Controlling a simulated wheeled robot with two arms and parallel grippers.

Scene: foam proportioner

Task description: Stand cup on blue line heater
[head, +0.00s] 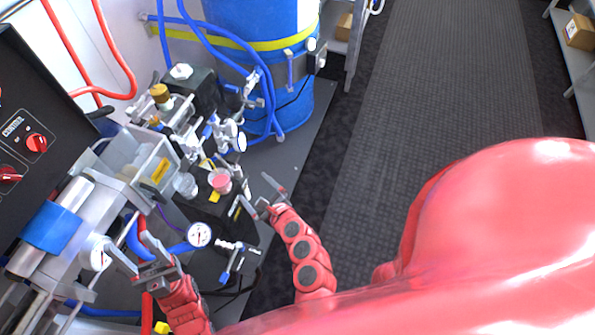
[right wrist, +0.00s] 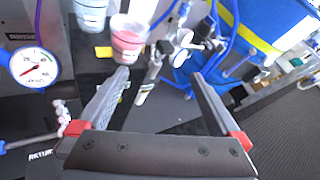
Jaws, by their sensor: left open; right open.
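Two small cups stand side by side on a dark block in the middle of the machine. One is a cup with pink-red contents (head: 220,182); the other is a clear cup (head: 186,186) to its left. The right wrist view shows the pink cup (right wrist: 127,40) beyond the left finger, and the clear cup (right wrist: 91,14) cut by the top edge. My right gripper (head: 255,194) is open and empty, just right of the pink cup and apart from it. A pale cylinder with a blue band (head: 52,226), perhaps the blue line heater, lies at the left. My left gripper (head: 122,234) is open beside it.
A pressure gauge (head: 200,234) stands between my grippers. Valves and fittings (head: 205,120) crowd the space behind the cups. A blue drum (head: 265,60) stands at the back and a black control panel (head: 30,130) at the left. The floor mat (head: 420,90) is clear.

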